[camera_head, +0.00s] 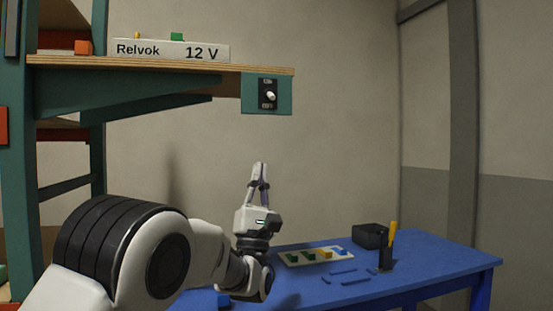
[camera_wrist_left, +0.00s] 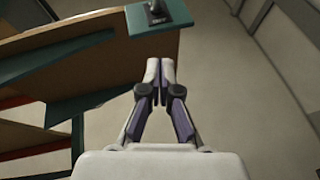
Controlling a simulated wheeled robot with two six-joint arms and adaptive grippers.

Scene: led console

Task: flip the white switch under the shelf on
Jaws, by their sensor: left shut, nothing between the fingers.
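The white switch (camera_head: 270,95) sits on a small black plate marked ON at the top and OFF at the bottom. The plate is on a teal panel (camera_head: 250,95) under the right end of the wooden shelf (camera_head: 150,65). The lever appears to tilt down toward the OFF side. My left gripper (camera_head: 260,166) is shut and empty, pointing up, below and apart from the switch. In the left wrist view the fingertips (camera_wrist_left: 159,62) are together, and the teal panel (camera_wrist_left: 145,24) with the switch plate (camera_wrist_left: 156,12) is above them, partly cut off.
A white box labelled Relvok 12 V (camera_head: 170,51) stands on the shelf. Teal brackets (camera_head: 140,92) run beneath it. A blue table (camera_head: 420,262) with a tray of colored blocks (camera_head: 292,258) and a black box (camera_head: 369,236) is below. Space right of the panel is clear.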

